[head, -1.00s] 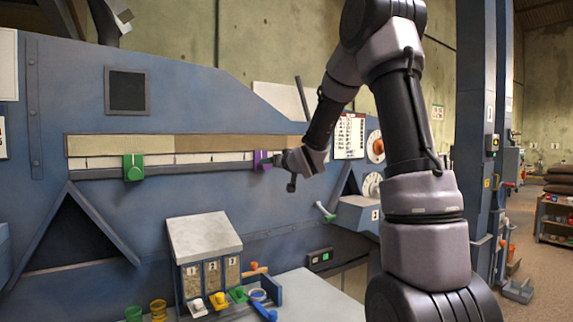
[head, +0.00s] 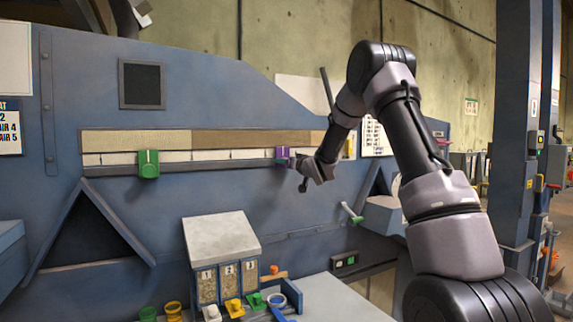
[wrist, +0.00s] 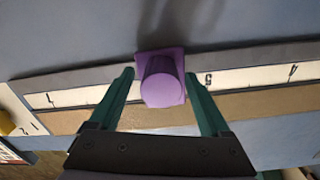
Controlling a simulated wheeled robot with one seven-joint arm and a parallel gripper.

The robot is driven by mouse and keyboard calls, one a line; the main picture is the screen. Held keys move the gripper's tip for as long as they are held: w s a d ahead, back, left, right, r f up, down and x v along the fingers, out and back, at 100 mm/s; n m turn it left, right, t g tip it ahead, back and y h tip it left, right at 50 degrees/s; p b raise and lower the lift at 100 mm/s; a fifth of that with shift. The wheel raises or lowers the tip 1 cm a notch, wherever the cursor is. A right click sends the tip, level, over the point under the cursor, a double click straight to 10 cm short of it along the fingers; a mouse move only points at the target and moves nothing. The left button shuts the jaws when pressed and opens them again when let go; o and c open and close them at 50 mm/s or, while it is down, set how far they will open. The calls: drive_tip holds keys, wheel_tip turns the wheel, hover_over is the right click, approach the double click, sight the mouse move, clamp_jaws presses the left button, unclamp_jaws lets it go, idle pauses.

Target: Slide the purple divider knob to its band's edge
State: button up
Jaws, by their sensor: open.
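The purple divider knob (head: 283,155) sits on the long scale rail of the blue machine, to the right of the green knob (head: 148,164). In the wrist view the purple knob (wrist: 165,88), a round grip on a square plate, shows between two green fingers. My gripper (wrist: 160,76) is open, with one finger on each side of the knob. A gap shows at the left finger; the right finger is very close to the plate, and I cannot tell if it touches. In the head view my gripper (head: 299,163) is at the knob's right side, partly hidden by my wrist.
A tan and brown band strip (head: 245,138) runs above the white scale (head: 215,155). A yellow part (head: 349,145) is at the rail's right end. Below are a sample box (head: 220,237) with several coloured knobs and a green-tipped lever (head: 352,213).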

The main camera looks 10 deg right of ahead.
drive_tip(key=shift+w+a, duration=0.15)
drive_tip(key=shift+w, duration=0.3)
drive_tip(key=shift+c, duration=0.3)
clamp_jaws()
drive_tip(key=w+d, duration=0.4)
drive_tip(key=d, duration=0.9)
drive_tip(key=shift+w+d, duration=0.15)
drive_tip(key=shift+o, duration=0.3)
unclamp_jaws()
drive_tip(key=v, duration=1)
drive_tip(key=shift+s+d, duration=0.15)
drive_tip(key=shift+s, duration=0.25)
